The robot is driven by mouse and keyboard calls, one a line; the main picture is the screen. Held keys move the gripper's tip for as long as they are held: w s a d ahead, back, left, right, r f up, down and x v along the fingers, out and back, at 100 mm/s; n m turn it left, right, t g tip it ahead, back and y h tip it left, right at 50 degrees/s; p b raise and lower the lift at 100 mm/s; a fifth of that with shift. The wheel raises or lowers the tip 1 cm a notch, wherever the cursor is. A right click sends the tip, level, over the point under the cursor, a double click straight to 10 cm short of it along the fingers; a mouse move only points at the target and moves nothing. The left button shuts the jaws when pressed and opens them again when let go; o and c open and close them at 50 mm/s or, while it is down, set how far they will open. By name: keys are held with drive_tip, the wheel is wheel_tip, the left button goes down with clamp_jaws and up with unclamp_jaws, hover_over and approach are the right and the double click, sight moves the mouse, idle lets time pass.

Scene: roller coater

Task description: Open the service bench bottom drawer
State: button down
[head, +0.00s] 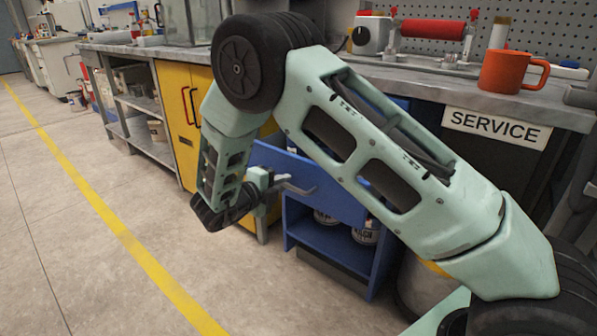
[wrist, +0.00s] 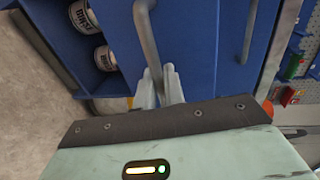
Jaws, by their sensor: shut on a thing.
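The service bench's blue drawer unit (head: 293,217) stands under the worktop, with blue drawer fronts above an open shelf. My gripper (head: 270,183) is at the lower drawer front (head: 335,196), shut on its grey bar handle (head: 298,188). In the wrist view my gripper's fingers (wrist: 158,92) close around one end of the handle (wrist: 147,38), in front of the blue front (wrist: 200,40). A second handle (wrist: 250,30) shows to the right there, free. My arm hides much of the unit in the head view; I cannot tell how far the drawer stands out.
White cans (head: 364,235) stand on the open shelf below and also show in the wrist view (wrist: 105,58). A yellow cabinet (head: 178,90) adjoins on the left. An orange mug (head: 513,72) sits on the worktop (head: 440,82). The floor (head: 75,155) in front is clear.

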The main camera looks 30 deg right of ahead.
drive_tip(key=f+v, duration=0.2)
drive_tip(key=v, duration=1.2)
drive_tip(key=shift+a+f+p, duration=0.2)
drive_tip(key=shift+f+p, duration=0.1)
drive_tip(key=shift+f, duration=0.1)
drive_tip(key=c, duration=1.6)
unclamp_jaws()
drive_tip(key=shift+a, duration=0.1)
drive_tip(key=p+v, duration=0.2)
drive_tip(key=v, duration=1.5)
drive_tip(key=shift+s+a, duration=0.1)
drive_tip(key=shift+s, duration=0.05)
